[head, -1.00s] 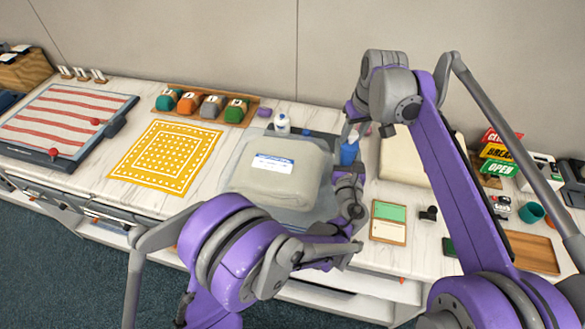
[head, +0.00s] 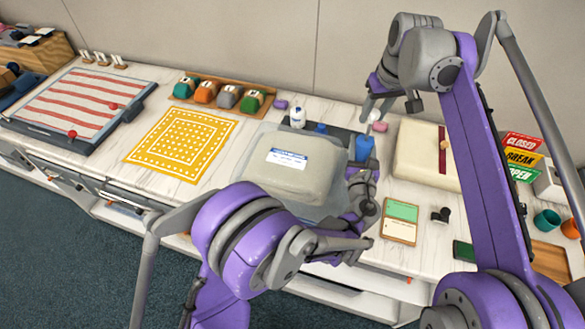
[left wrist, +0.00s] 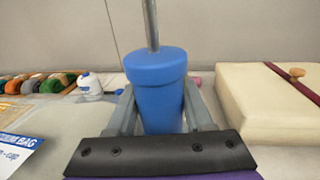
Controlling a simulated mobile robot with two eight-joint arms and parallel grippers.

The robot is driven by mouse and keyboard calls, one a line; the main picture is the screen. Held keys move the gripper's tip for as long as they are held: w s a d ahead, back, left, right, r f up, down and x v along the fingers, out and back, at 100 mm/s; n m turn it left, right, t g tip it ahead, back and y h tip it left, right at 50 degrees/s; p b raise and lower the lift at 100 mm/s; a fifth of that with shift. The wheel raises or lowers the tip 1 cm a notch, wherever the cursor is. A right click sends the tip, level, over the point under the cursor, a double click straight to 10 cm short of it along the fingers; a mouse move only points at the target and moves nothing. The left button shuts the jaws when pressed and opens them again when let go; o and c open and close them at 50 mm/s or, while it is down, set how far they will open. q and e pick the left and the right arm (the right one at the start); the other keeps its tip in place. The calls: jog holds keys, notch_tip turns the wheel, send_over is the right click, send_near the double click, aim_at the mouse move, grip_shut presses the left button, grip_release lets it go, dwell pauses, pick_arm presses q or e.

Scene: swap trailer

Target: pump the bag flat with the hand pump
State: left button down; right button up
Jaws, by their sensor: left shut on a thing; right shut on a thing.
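The bag (head: 290,172) is a clear vacuum bag around a pale, thick, puffed-up block, with a white and blue label on top; its edge shows in the left wrist view (left wrist: 50,122). The hand pump (head: 364,148) is a blue cylinder standing upright at the bag's right. In the left wrist view the pump (left wrist: 157,85) has a metal rod rising out of its top, beyond the frame. My left gripper (head: 362,178) is shut around the pump's body. My right gripper (head: 374,112) is shut above the pump; the handle in it is too small to make out.
A cream block with a dark red band (head: 420,150) stands right of the pump. A white bottle (head: 298,117) and a dark mat (head: 342,134) are behind the bag. A green and cream card (head: 400,220) lies right of my left gripper. A yellow patterned cloth (head: 180,143) lies left.

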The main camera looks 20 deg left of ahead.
aim_at(366, 140)
jog(key=shift+w+v, duration=0.2)
jog(key=shift+v, duration=0.85)
jog(key=x, duration=0.2)
jog(key=s+x, duration=0.1)
jog(key=x, duration=0.4)
jog(key=shift+s+d+f, duration=0.2)
jog(key=shift+d+f, duration=0.1)
jog(key=shift+f, duration=0.2)
jog(key=shift+r, duration=0.1)
